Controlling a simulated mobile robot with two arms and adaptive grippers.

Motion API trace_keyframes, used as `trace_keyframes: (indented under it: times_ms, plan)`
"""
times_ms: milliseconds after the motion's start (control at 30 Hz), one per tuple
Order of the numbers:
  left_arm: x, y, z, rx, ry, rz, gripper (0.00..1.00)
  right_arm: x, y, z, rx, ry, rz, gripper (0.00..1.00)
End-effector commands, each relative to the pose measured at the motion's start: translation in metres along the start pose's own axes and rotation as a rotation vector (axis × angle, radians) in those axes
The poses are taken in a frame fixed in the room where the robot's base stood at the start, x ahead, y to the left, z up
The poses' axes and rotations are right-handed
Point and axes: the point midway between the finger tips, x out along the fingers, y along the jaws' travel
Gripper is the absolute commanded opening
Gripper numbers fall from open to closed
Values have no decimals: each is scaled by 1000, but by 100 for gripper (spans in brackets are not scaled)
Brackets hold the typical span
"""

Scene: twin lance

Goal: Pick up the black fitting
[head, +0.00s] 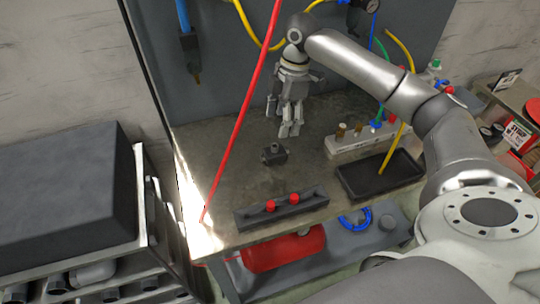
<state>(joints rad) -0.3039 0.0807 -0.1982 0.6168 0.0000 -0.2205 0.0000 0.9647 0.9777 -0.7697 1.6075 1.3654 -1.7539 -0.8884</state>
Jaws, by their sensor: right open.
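The black fitting (274,154) is a small dark block with a raised stub on top. It rests on the workbench (220,160) near its middle. My right gripper (289,130) hangs above and a little behind the fitting, pointing down. Its fingers are open with nothing between them, and it does not appear to touch the fitting. My left gripper is out of view.
A dark holder with red knobs (282,206) lies along the bench's front edge. A black tray (380,176) and a pale rack (361,138) with fittings stand to the right. A red hose (245,105) crosses left of the fitting.

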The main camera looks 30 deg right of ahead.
Motion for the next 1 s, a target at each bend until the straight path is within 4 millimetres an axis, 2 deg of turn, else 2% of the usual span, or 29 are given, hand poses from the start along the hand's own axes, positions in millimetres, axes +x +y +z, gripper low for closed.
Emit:
trace_keyframes:
  times_ms: [300,567,800,1000]
  plan:
    - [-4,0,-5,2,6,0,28,45,-1,0,0,-1,-3,66]
    - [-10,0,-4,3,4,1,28,66,-1,-2,0,0,-4,66]
    - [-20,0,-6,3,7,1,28,101,-1,-5,0,-1,-2,66]
    - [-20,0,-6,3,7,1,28,110,0,-4,0,-1,1,66]
